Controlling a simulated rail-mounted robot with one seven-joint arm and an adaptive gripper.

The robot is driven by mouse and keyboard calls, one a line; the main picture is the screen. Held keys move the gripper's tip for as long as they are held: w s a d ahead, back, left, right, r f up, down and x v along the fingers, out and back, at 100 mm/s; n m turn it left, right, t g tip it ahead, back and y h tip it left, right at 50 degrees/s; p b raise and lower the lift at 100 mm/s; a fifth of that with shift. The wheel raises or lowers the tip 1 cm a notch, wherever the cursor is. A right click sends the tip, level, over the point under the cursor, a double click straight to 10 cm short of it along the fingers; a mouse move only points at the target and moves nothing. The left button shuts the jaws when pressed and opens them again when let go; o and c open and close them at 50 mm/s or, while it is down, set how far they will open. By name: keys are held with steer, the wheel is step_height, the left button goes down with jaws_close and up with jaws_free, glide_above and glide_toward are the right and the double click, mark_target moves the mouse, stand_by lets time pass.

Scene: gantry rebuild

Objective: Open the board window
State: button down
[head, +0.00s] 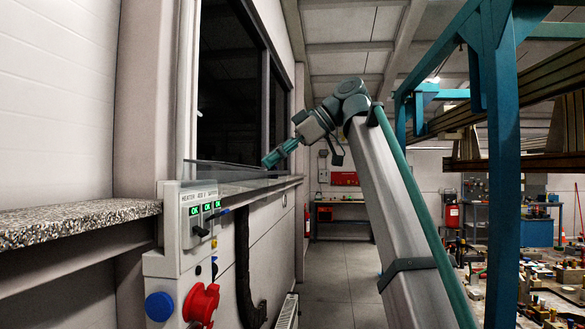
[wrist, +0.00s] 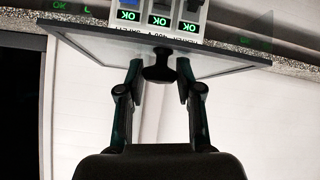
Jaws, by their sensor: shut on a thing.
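The board (head: 182,258) is a pale box on the left in the head view, with several green OK displays and small switches. Its window (head: 222,168) is a thin clear pane with a dark edge. It stands out from the board's top, nearly level and seen almost edge-on. In the wrist view, the window (wrist: 95,45) lies across the top, with a dark knob (wrist: 158,74) on its near edge. My gripper (head: 268,160) has its fingers on either side of this knob and is shut on it. In the head view the knob is too small to make out.
A speckled ledge (head: 75,220) runs in at the left of the board. A blue frame post (head: 502,180) stands at right. The floor (head: 340,270) beyond is clear.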

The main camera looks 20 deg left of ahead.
steer(key=shift+a+r, duration=0.15)
steer(key=shift+r, duration=0.1)
steer(key=shift+h, duration=0.3)
steer(key=c, duration=0.8)
jaws_free()
steer(key=shift+o, duration=0.2)
steer(key=shift+f, duration=0.1)
